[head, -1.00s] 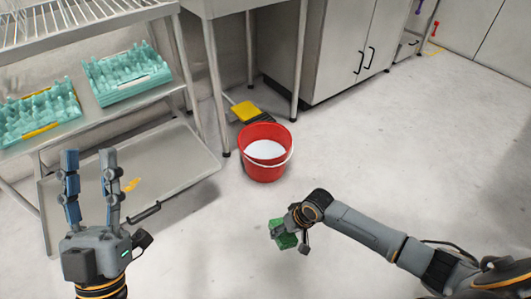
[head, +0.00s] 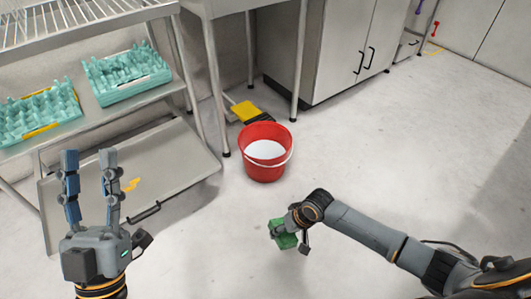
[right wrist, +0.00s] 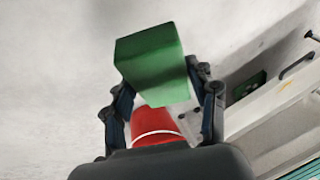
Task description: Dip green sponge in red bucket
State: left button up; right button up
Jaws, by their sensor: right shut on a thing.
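The red bucket (head: 265,160) stands on the floor in the middle of the head view, with a white handle and white contents. It also shows behind the fingers in the right wrist view (right wrist: 155,125). My right gripper (head: 288,232) is shut on the green sponge (head: 284,240), in front of the bucket and slightly to its right, apart from it. In the right wrist view the sponge (right wrist: 152,65) is a green block between the two fingers. My left gripper (head: 92,175) is open and empty, fingers pointing up, at the left.
A metal rack at the left holds teal egg trays (head: 125,75) above a low metal shelf (head: 90,190). A yellow and black broom head (head: 248,112) lies behind the bucket. A grey cabinet (head: 335,50) stands at the back. The floor at right is clear.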

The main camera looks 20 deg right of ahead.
dwell(0.6)
jog(key=shift+r+p, duration=0.3)
jog(key=shift+p, duration=0.1)
jog(key=shift+r+p, duration=0.3)
jog(key=shift+p, duration=0.1)
jog(key=shift+r, duration=0.15)
pick_arm(q)
jog(key=w+f+g+y+p, duration=0.1)
jog(key=w+f+g, duration=0.2)
jog(key=f+g, duration=0.15)
jog(key=w+f+g+y, duration=0.2)
jog(key=f+g, duration=0.1)
jog(key=f, duration=0.3)
pick_arm(e)
jog(key=shift+r, duration=0.4)
jog(key=shift+r+p, duration=0.15)
jog(key=shift+p, duration=0.2)
pick_arm(q)
notch_tip(320, 180, down, 10)
jog(key=s+a+g+y+p, duration=0.1)
jog(key=s+a+g+p, duration=0.1)
jog(key=g, duration=0.4)
jog(key=shift+n+y, duration=0.3)
jog(key=shift+y, duration=0.1)
pick_arm(e)
jog(key=shift+r, duration=0.7)
pick_arm(q)
jog(key=shift+a, duration=0.1)
jog(key=shift+r, duration=0.1)
